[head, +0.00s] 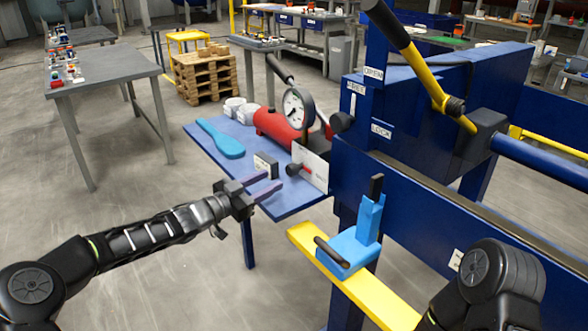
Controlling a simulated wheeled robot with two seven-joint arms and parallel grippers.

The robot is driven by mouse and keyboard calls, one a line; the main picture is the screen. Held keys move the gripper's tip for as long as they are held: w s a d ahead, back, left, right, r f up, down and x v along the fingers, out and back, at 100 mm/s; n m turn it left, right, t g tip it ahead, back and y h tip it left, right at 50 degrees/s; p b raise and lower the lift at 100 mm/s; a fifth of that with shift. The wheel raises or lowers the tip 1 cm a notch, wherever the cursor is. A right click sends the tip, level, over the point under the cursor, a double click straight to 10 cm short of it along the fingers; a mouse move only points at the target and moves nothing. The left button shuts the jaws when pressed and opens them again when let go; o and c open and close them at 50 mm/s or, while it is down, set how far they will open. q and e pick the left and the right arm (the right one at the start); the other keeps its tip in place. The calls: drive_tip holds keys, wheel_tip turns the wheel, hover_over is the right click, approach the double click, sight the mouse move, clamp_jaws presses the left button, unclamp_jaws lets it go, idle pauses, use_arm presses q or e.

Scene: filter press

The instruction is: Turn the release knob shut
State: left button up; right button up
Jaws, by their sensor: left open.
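A small dark knob on a red stem (293,169) stands out in front of a white plate at the right end of the blue bench; it looks like the release knob. Its turn position is too small to tell. Behind it is a red cylinder (275,127) with a round dial gauge (294,108). My left gripper (274,179) is open and empty, its two fingers pointing at the knob from the left and a little below. It looks close to the knob, but I cannot tell whether it touches. My right arm shows at the bottom right, its gripper out of view.
The blue press (370,165), with a black knob (341,121), fills the right. A yellow bar (375,300) with a blue bracket (352,247) juts out in front.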

sight(289, 171)
use_arm(q)
drive_tip(key=shift+p+x, duration=0.4)
drive_tip(key=shift+x, duration=3.5)
clamp_jaws()
